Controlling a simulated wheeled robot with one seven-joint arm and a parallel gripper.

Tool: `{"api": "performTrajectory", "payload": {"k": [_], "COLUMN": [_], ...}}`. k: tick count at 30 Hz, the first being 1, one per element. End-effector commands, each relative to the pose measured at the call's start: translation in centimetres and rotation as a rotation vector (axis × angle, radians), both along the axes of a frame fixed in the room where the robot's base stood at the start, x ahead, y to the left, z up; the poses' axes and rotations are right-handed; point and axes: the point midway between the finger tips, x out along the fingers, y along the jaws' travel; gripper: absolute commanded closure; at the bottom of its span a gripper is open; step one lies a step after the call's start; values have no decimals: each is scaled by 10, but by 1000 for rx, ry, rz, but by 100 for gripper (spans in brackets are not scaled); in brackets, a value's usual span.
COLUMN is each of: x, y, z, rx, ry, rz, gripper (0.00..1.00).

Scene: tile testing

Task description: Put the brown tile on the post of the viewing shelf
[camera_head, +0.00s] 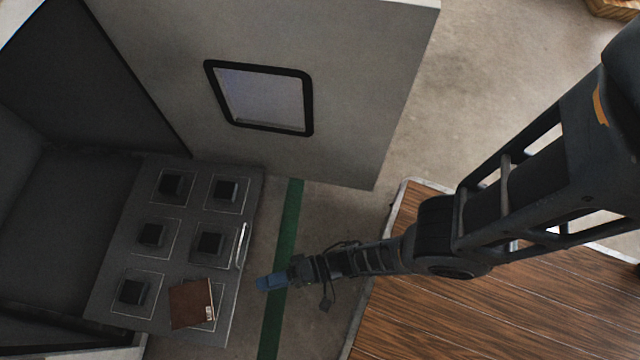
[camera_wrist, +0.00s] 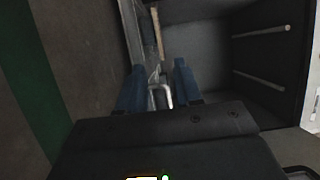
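The brown tile (camera_head: 192,303) lies at the front right corner of the pulled-out grey shelf (camera_head: 196,229), turned slightly from the shelf's lines and covering the spot beneath it. Several dark square posts stand bare on the shelf, one (camera_head: 132,292) just left of the tile. In the wrist view a thin brownish edge (camera_wrist: 157,30), likely the tile, shows beyond the fingers. My gripper (camera_head: 268,283) is right of the shelf, apart from the tile. Its blue fingers (camera_wrist: 159,80) are spread with nothing held. The shelf's pale handle (camera_head: 241,245) appears between them in the wrist view (camera_wrist: 166,96).
The shelf sticks out of a dark chamber (camera_head: 70,215). An open pale door (camera_head: 340,90) with a black-framed window stands behind. A wooden-topped surface (camera_head: 450,315) lies under my arm at right. A green floor stripe (camera_head: 290,215) runs beside the shelf. Pale rods (camera_wrist: 262,32) line the chamber.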

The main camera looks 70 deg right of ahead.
Motion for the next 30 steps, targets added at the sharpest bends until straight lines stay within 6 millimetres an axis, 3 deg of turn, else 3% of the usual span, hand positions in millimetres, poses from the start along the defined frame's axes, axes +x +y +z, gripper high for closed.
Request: {"api": "performTrajectory", "payload": {"k": [5, 11, 17, 23, 27, 30], "x": [4, 14, 13, 1, -18, -47], "y": [-16, -59, -91, -108, -115, -123], "z": [8, 48, 117, 206, 273, 305], "rx": [-61, -272, -487, -675, -811, -955], "ry": [-59, -248, -435, -589, -659, -639], "rz": [-29, -121, -228, -337, -415, -457], "gripper": [66, 66, 66, 66, 66, 66]}}
